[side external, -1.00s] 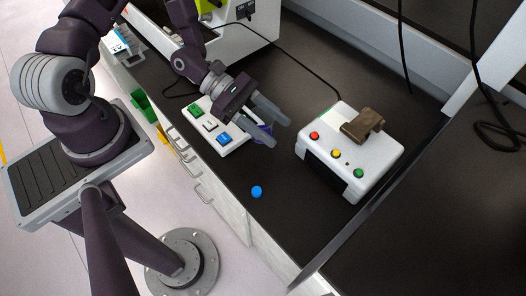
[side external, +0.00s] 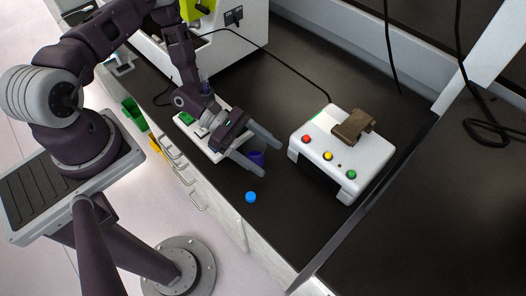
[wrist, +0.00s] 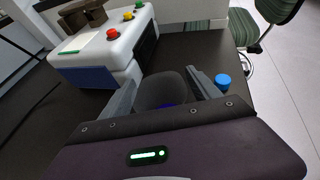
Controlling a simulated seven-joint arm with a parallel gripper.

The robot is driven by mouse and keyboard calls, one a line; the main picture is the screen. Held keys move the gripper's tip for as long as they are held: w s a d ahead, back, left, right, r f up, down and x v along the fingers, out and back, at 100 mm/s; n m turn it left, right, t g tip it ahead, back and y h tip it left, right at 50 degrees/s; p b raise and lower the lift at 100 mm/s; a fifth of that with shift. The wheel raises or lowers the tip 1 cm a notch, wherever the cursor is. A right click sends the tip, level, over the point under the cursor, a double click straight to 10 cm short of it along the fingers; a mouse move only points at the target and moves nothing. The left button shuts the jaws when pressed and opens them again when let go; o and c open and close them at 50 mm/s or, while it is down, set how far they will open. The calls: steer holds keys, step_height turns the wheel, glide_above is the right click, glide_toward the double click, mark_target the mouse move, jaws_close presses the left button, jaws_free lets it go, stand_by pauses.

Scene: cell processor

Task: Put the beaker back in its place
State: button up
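The beaker (side external: 257,158) is a small dark, see-through cup with a purple-blue tint. It stands on the black bench top, partly hidden by a finger in the side view. In the wrist view the beaker (wrist: 165,88) shows between the two fingers, its lower part hidden by the gripper body. My gripper (side external: 272,160) is open, with one finger on either side of the beaker. In the wrist view my gripper (wrist: 162,82) shows narrow gaps by the beaker; I cannot tell whether either finger touches it.
A white box (side external: 343,150) with red, yellow and green buttons and a brown block (side external: 352,126) on top stands to the right. A small blue round object (side external: 251,197) sits near the bench's front edge. A white button panel (side external: 187,123) lies under my gripper. A black cable (side external: 290,70) crosses behind.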

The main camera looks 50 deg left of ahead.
steer(key=shift+a+r, duration=0.1)
steer(key=shift+r, duration=0.05)
steer(key=v, duration=1.2)
